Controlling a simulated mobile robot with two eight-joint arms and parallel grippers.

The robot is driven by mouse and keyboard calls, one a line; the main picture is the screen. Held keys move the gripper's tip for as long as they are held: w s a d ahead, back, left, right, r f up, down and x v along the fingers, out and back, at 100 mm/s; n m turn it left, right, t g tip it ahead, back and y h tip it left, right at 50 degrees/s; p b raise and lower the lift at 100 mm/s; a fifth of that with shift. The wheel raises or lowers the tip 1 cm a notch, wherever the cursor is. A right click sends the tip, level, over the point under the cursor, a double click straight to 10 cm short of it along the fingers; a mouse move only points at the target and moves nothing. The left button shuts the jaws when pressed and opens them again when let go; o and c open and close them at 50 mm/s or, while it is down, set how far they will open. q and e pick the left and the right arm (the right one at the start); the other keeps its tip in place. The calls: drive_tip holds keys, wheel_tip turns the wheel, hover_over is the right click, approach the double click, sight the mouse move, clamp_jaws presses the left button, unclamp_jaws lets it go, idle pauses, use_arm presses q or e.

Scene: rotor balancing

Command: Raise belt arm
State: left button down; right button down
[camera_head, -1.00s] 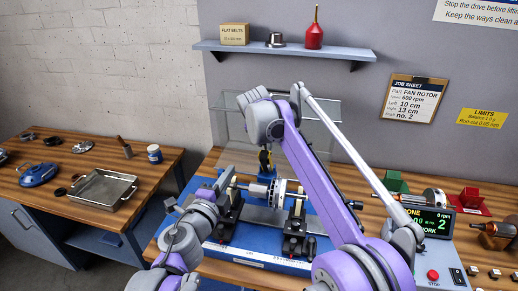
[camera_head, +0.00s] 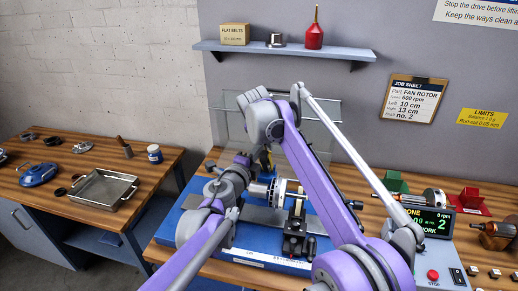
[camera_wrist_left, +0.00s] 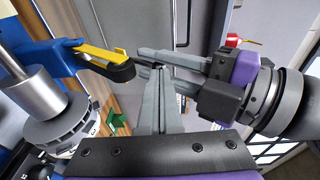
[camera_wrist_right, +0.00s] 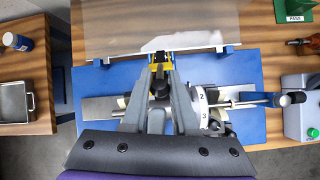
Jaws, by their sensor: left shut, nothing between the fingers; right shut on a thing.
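The belt arm (camera_wrist_left: 92,52) is yellow with a black end, on a blue mount in the left wrist view. It also shows at the top of the fingers in the right wrist view (camera_wrist_right: 160,58) and partly behind my arms in the head view (camera_head: 265,157). My right gripper (camera_wrist_right: 161,76) is shut on the belt arm's end; the fingers cover the exact contact. My left gripper (camera_wrist_left: 158,70) is shut and empty, close to the right gripper's fingers and the black end. The rotor (camera_wrist_right: 203,104), with a white numbered ring, lies beside the belt arm.
A clear guard panel (camera_wrist_right: 150,28) stands behind the blue machine base (camera_head: 262,257). The bearing stand (camera_head: 296,232) is in front. A control box (camera_head: 436,222) sits at right on the bench. A metal tray (camera_head: 103,190) lies on the left bench.

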use_arm(q)
drive_tip(key=shift+w+d, duration=0.2)
drive_tip(key=shift+w, duration=0.2)
